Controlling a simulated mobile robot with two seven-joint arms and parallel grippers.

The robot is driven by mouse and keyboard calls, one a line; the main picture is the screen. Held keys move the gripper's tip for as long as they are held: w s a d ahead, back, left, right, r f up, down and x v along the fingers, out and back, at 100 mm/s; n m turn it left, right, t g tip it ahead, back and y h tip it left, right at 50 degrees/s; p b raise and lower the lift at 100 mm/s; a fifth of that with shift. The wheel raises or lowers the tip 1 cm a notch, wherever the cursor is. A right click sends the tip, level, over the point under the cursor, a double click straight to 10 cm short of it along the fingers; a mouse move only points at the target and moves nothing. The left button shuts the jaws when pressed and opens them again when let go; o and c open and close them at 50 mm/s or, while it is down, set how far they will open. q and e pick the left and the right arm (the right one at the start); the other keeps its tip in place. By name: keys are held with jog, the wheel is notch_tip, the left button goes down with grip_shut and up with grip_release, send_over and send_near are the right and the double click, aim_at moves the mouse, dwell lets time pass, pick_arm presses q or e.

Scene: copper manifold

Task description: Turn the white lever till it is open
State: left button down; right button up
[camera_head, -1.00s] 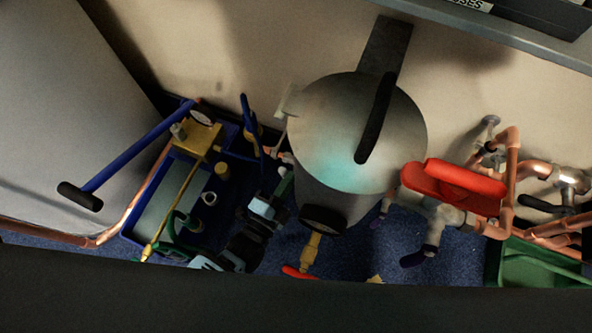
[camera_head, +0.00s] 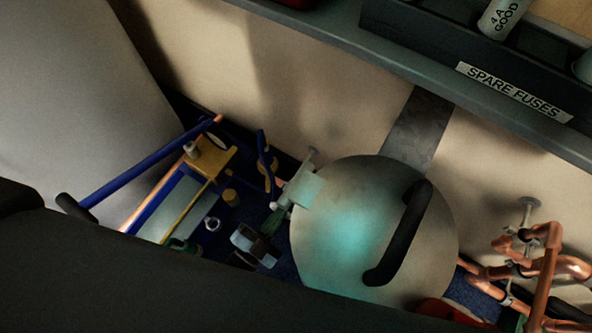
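A pale, whitish lever (camera_head: 304,191) stands against the left side of the grey domed vessel (camera_head: 335,228), low by the wall. It looks like the white lever, but it is small and dim here, and I cannot tell its exact setting. The pipe or valve it sits on is mostly hidden. Neither of my grippers shows in the head view. A large dark shape, probably part of my own body, covers the bottom of the view.
A blue tray with a brass-coloured pump (camera_head: 208,160) and a blue-handled bar (camera_head: 145,167) is left of the vessel. Copper pipes (camera_head: 545,265) stand at right, near a partly hidden red handle (camera_head: 452,311). A shelf edge with a "SPARE FUSES" box (camera_head: 514,90) overhangs the upper right.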

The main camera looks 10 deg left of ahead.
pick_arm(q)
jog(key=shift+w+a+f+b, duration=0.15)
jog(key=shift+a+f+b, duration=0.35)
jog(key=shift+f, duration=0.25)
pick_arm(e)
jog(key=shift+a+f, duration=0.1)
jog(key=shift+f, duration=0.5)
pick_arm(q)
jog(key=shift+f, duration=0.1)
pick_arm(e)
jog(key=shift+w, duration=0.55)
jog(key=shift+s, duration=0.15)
